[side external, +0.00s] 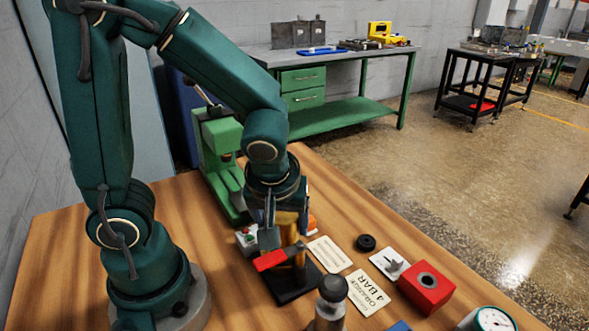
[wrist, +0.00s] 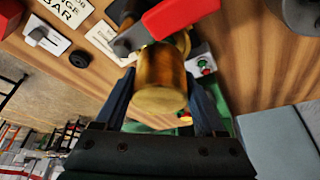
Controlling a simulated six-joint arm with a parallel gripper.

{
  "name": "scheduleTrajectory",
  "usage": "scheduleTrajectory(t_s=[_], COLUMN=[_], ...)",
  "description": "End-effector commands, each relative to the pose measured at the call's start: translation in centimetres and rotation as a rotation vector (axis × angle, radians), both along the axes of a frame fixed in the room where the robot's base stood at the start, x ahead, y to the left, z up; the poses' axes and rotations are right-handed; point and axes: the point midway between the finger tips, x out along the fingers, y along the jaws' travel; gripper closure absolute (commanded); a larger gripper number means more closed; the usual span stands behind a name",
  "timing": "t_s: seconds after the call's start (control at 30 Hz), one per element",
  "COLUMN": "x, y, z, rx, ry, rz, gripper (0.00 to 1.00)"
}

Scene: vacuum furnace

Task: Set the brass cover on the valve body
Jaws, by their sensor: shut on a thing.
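The brass cover (wrist: 160,80) is a rounded gold cylinder between the two fingers of my gripper (wrist: 162,108) in the wrist view. In the side view my gripper (side external: 285,212) points down over a black base plate (side external: 293,284), with brass (side external: 290,232) showing below and between the fingers. A red-handled lever (side external: 279,258) with a grey arm stands in front of the brass, close to it. It also shows above the cover in the wrist view (wrist: 180,14). The valve body is largely hidden, and I cannot tell whether the cover touches it.
A green press (side external: 222,160) stands behind my gripper, with a small button box (side external: 246,238) nearby. To the right lie label cards (side external: 368,292), a black ring (side external: 366,243), a switch plate (side external: 389,264) and a red block (side external: 426,288). A grey metal cylinder (side external: 331,300) stands in front.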

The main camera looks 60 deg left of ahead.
Motion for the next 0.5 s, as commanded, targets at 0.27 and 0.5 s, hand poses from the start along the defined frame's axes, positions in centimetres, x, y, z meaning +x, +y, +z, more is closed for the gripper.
scheduleTrajectory(t_s=[0.27,0.5], x=[-0.05,-0.04], y=[-0.02,-0.02], z=[-0.52,-0.52], rx=[-0.001,-0.001], ry=[0.002,0.0], rz=[-0.002,-0.002], gripper=[0.96,0.96])
